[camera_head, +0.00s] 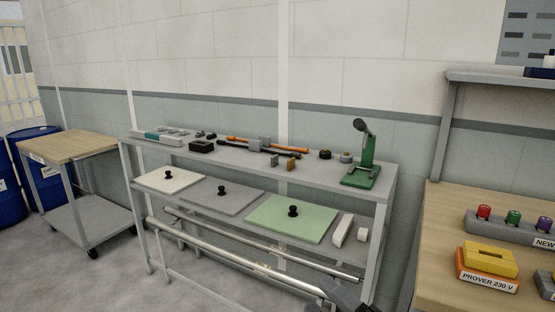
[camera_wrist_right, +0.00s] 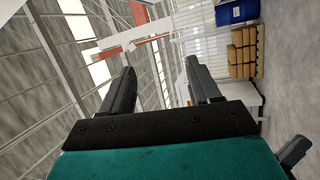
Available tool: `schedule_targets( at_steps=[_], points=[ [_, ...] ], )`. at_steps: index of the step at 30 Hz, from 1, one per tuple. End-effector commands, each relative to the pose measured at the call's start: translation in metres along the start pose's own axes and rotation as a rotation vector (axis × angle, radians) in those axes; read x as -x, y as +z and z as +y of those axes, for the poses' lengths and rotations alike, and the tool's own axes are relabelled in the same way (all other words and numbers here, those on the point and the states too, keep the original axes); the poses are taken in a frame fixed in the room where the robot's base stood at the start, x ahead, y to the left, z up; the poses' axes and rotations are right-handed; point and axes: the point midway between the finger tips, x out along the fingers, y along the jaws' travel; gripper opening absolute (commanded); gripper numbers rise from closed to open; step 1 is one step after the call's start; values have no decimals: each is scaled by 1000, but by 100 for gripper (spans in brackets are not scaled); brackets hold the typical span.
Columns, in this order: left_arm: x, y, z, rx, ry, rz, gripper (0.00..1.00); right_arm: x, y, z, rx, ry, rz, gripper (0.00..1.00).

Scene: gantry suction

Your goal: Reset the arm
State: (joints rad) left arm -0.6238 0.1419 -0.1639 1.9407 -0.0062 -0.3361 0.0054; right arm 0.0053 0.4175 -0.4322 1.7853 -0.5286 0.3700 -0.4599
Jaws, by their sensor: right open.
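My right gripper (camera_wrist_right: 165,85) fills the lower part of the right wrist view. Its two dark fingers stand wide apart with nothing between them. A dark part of it (camera_head: 343,295) shows at the bottom edge of the head view, in front of the grey bench and clear of the things on it.
A grey two-level bench (camera_head: 392,200) holds a green press (camera_head: 363,172), small tools and flat panels with black knobs. A wooden-topped cart (camera_head: 68,148) and blue drums (camera_head: 40,150) stand left. A wooden workbench (camera_head: 440,215) with a yellow block (camera_head: 489,260) stands right.

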Motion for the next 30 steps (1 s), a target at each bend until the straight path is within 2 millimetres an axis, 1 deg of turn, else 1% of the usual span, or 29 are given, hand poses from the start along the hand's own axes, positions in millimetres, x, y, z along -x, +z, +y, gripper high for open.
schedule_targets(
  at_steps=[1,2,3,5,6,8,9,12,15,18,24,30],
  points=[
    [0,0,0,0,0,0,0,18,7,-19,-176,-19,-127,62],
    [0,0,0,0,0,0,0,29,12,-30,-275,-29,-202,62],
    [0,0,0,0,-1,0,0,46,17,-45,-408,-43,-303,62],
    [0,0,0,0,-1,0,0,74,23,-70,-604,-62,-456,62],
    [0,0,0,0,-1,0,0,95,24,-87,-728,-75,-556,62],
    [0,0,0,0,-1,0,0,126,21,-110,-899,-89,-697,62],
    [0,0,0,0,-1,0,0,146,17,-125,-1001,-97,-784,62],
    [0,0,-1,0,-1,-1,0,186,5,-151,-1191,-110,-954,62],
    [0,0,-1,0,-2,-1,0,211,-6,-165,-1304,-114,-1057,62],
    [0,0,-1,0,-2,-1,0,222,-11,-171,-1355,-115,-1105,62],
    [0,1,-1,0,-2,-1,0,224,-12,-173,-1362,-117,-1113,62],
    [0,1,-1,0,-2,-3,0,223,-12,-173,-1360,-118,-1111,43]
  ],
)
